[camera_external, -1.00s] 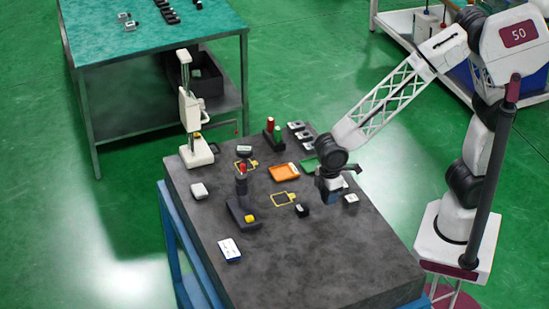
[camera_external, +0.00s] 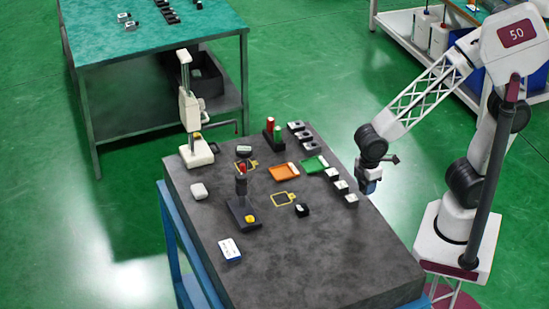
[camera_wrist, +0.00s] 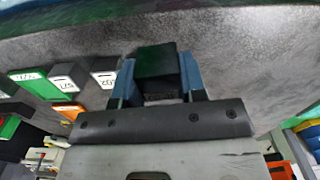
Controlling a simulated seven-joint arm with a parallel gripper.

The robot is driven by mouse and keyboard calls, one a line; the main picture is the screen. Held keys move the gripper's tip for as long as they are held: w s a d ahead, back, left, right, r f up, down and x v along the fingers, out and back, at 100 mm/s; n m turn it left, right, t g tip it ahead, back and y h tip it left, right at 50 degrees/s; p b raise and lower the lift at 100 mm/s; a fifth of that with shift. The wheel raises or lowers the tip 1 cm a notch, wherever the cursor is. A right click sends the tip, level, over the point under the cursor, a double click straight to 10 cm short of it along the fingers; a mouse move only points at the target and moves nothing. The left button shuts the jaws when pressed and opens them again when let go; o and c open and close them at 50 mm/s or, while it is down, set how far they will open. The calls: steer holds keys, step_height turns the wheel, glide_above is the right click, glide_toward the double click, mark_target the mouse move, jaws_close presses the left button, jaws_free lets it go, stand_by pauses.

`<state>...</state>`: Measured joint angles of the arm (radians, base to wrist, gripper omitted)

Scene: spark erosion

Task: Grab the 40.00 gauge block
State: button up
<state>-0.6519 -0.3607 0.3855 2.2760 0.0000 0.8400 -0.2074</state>
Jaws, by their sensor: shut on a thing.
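My gripper (camera_external: 368,188) is at the right edge of the dark stone table (camera_external: 310,255), raised above it. In the wrist view its two blue fingers (camera_wrist: 157,82) are shut on a dark, box-shaped block (camera_wrist: 156,62). No marking on this block is readable, so I cannot tell whether it is the 40.00 gauge block. Several dark blocks with white labels (camera_wrist: 68,80) lie to the left in the wrist view. In the external view a labelled block (camera_external: 341,187) sits in a row left of my gripper.
An orange tray (camera_external: 283,172) and a green tray (camera_external: 315,164) lie near the table's middle and back. A dark stand with a yellow button (camera_external: 243,213) and a tall white gauge stand (camera_external: 190,110) are further left. The table's front right is clear.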

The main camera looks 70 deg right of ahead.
steer(key=shift+s+d+r, duration=0.1)
steer(key=shift+s+d, duration=0.35)
steer(key=shift+s, duration=0.2)
steer(key=shift+w, duration=0.1)
stand_by(0.3)
